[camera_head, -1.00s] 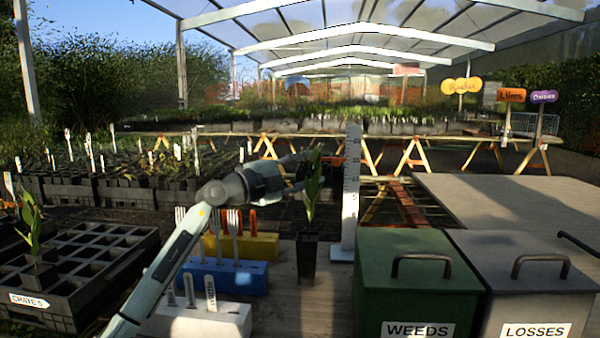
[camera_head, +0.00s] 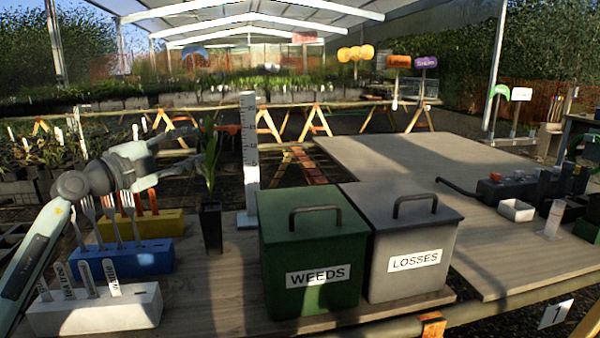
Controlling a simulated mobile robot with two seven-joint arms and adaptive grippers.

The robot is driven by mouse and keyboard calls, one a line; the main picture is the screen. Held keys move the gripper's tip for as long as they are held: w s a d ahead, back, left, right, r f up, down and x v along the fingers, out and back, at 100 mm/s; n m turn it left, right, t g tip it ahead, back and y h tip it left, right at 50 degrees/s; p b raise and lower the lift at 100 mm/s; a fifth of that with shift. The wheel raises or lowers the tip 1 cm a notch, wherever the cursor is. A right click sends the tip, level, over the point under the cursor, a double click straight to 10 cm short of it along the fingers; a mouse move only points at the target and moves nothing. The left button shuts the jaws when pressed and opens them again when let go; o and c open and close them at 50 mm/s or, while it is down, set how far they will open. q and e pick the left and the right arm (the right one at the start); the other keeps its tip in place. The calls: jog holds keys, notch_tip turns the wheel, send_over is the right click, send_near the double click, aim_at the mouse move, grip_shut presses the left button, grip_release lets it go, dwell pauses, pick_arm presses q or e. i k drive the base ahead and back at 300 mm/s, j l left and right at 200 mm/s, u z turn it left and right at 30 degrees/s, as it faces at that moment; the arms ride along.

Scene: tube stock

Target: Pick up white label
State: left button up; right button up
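White labels with dark lettering (camera_head: 112,278) stand upright in a row in a white block (camera_head: 95,314) at the bottom left of the head view. My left gripper (camera_head: 186,151) is above and behind this block, over the blue and yellow blocks. Its fingers are spread, pointing right toward a potted seedling, and nothing shows between them. My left arm passes in front of the left ends of the blocks. My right gripper is not in view.
A blue block (camera_head: 145,262) holds forks and a yellow block (camera_head: 165,228) holds orange-handled tools. The potted seedling (camera_head: 211,225) stands beside a white height gauge (camera_head: 249,150). The green WEEDS bin (camera_head: 275,265) and grey LOSSES bin (camera_head: 410,235) stand right.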

aim_at(84, 268)
jog(key=k, duration=0.95)
